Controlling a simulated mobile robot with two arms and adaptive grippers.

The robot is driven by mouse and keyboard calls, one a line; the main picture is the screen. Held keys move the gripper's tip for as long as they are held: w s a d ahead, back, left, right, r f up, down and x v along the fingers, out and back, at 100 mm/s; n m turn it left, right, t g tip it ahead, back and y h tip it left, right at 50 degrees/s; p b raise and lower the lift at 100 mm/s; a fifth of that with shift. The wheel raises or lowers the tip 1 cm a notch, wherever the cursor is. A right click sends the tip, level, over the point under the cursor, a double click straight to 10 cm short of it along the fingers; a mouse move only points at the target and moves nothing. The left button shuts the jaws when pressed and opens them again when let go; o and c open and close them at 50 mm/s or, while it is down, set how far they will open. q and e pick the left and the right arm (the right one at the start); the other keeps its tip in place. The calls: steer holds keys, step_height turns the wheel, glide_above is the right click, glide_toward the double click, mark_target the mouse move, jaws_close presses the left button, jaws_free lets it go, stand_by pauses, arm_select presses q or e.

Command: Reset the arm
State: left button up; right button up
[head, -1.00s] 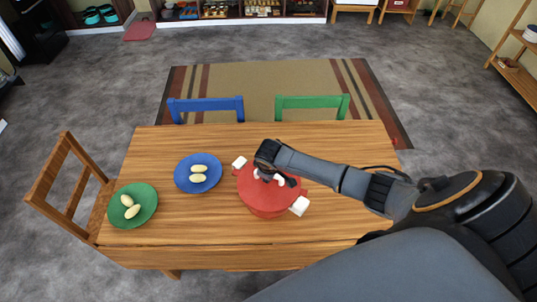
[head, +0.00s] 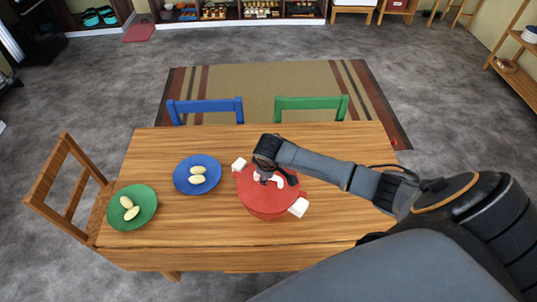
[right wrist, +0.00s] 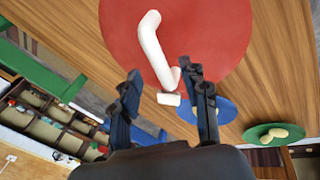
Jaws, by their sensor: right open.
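My right arm reaches in from the right in the head view. Its gripper (head: 277,178) is just above the red pot (head: 266,207) on the wooden table. In the right wrist view the gripper (right wrist: 158,84) is open and empty, its fingers apart. The white lid handle (right wrist: 155,48) lies on the red lid (right wrist: 205,35), just beyond the fingertips. The lid sits on the pot, which has white side handles (head: 299,207). My left gripper is not in view.
On the table (head: 330,228), a blue plate (head: 182,187) and a green plate (head: 118,216) each hold two pale oval items. A wooden chair (head: 52,172) stands at the left. Blue (head: 205,105) and green (head: 312,102) chairs stand at the far edge.

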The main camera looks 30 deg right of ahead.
steer(key=v, duration=0.7)
steer(key=shift+s+r, duration=0.2)
steer(key=shift+r, duration=0.2)
steer(key=s+a+f+y, duration=0.2)
steer(key=s+a, duration=0.4)
steer(key=a, duration=0.2)
steer(key=s+a+r+m, duration=0.1)
steer(key=s+r+m, duration=0.1)
steer(key=s, duration=0.6)
steer(key=s+r+m, duration=0.2)
steer(key=s+m, duration=0.1)
steer(key=s, duration=0.5)
step_height(320, 180, down, 34)
steer(key=s+g+b, duration=0.1)
steer(key=s+b, duration=0.1)
steer(key=b, duration=0.6)
steer(key=s+d+f+b, duration=0.1)
steer(key=s+f+b, duration=0.2)
steer(key=s+f, duration=0.5)
steer(key=s+d+f+g+b, duration=0.1)
steer(key=s+f+b, duration=0.2)
steer(key=s+f, duration=0.5)
step_height(320, 180, down, 7)
steer(key=shift+s+d+r+n, duration=0.15)
steer(key=shift+s+d+n, duration=0.15)
steer(key=shift+s+n, duration=0.1)
